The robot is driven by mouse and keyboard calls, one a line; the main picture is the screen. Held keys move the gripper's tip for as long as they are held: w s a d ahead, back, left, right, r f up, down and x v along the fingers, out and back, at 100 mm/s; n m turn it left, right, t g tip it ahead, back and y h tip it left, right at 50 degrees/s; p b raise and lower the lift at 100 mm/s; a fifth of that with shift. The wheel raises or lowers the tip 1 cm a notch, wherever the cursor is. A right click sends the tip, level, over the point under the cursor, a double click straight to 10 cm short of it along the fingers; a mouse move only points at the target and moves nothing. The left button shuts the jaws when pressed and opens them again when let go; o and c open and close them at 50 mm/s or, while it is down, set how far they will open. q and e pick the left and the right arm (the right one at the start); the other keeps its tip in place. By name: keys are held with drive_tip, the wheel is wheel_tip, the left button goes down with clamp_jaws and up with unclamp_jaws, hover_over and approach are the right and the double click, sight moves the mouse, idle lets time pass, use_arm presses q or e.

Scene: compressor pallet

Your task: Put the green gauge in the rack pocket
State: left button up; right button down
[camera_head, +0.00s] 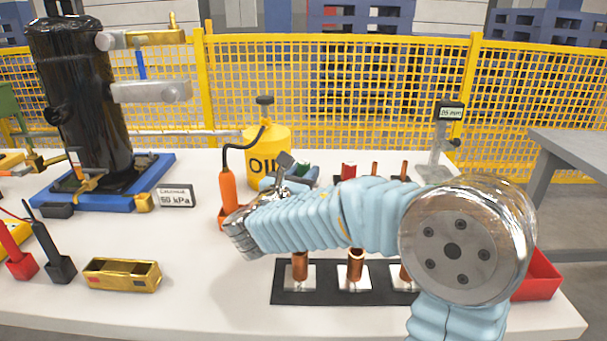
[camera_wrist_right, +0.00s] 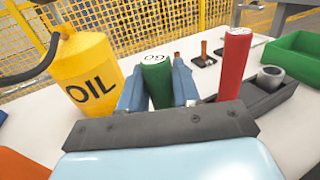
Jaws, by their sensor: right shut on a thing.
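The green gauge (camera_wrist_right: 157,82), a cylinder with a white lettered top, is between the two blue fingers of my right gripper (camera_wrist_right: 158,92) in the right wrist view. The gripper is shut on it. In the head view the right gripper (camera_head: 290,178) is partly hidden behind its own wrist, and a little of the green gauge (camera_head: 304,168) shows. The dark rack (camera_wrist_right: 268,104) is to the right of the gripper in the wrist view. A red gauge (camera_wrist_right: 235,64) stands upright in it, beside a grey round socket (camera_wrist_right: 270,77). My left gripper is not in view.
A yellow oil can (camera_wrist_right: 92,76) stands close left of the gripper. An orange tool (camera_head: 228,188) with a black cable stands nearby. Copper tubes (camera_head: 300,266) stand on a black plate in front. A green bin (camera_wrist_right: 296,55) is beyond the rack.

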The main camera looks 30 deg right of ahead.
drive_tip(key=shift+f, duration=0.1)
drive_tip(key=c, duration=0.8)
unclamp_jaws()
drive_tip(key=shift+s+a, duration=0.1)
drive_tip(key=shift+a, duration=0.05)
drive_tip(key=v, duration=1.1)
drive_tip(key=shift+s+a+b, duration=0.25)
drive_tip(key=shift+b, duration=0.1)
